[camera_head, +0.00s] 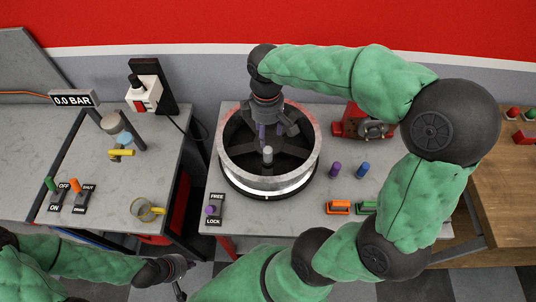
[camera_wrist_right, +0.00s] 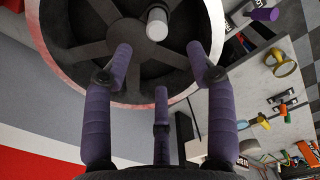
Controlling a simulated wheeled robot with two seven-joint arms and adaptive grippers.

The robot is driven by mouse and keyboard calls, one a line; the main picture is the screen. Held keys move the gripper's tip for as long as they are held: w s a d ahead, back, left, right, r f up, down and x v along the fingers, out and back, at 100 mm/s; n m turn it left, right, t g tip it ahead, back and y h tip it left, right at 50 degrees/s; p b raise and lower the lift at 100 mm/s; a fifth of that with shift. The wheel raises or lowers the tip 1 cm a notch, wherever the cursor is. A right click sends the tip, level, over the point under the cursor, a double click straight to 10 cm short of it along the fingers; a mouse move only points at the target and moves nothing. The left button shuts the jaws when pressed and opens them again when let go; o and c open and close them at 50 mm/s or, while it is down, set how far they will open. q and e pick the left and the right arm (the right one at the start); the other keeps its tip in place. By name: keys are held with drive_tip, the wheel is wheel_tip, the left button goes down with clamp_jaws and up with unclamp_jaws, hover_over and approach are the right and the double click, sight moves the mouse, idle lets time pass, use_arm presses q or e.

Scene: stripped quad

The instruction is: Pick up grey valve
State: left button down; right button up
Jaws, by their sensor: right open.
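My right gripper (camera_head: 268,130) hangs over the rim's far side, just behind the cylinder. In the wrist view its purple fingers (camera_wrist_right: 160,62) are spread, empty and apart from the cylinder. My left gripper (camera_head: 175,275) is low at the front left, away from the rim; its jaws are unclear.
Purple (camera_head: 334,169) and blue (camera_head: 363,170) pegs stand right of the rim. A red device (camera_head: 352,126) is behind them. An orange block (camera_head: 339,208) lies at the front. A FREE/LOCK switch (camera_head: 214,209) is front left. The left table holds yellow-handled fittings (camera_head: 121,153).

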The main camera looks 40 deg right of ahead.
sight(268, 149)
drive_tip(key=shift+d+f, duration=0.1)
drive_tip(key=shift+f, duration=0.4)
wheel_tip(268, 149, down, 4)
drive_tip(key=shift+r+b, duration=0.25)
drive_tip(key=shift+b, duration=0.25)
drive_tip(key=shift+d+f+b, duration=0.15)
drive_tip(key=shift+f+b, duration=0.75)
drive_tip(key=shift+f, duration=2.3)
drive_tip(key=shift+c, duration=0.3)
drive_tip(key=c, duration=1.1)
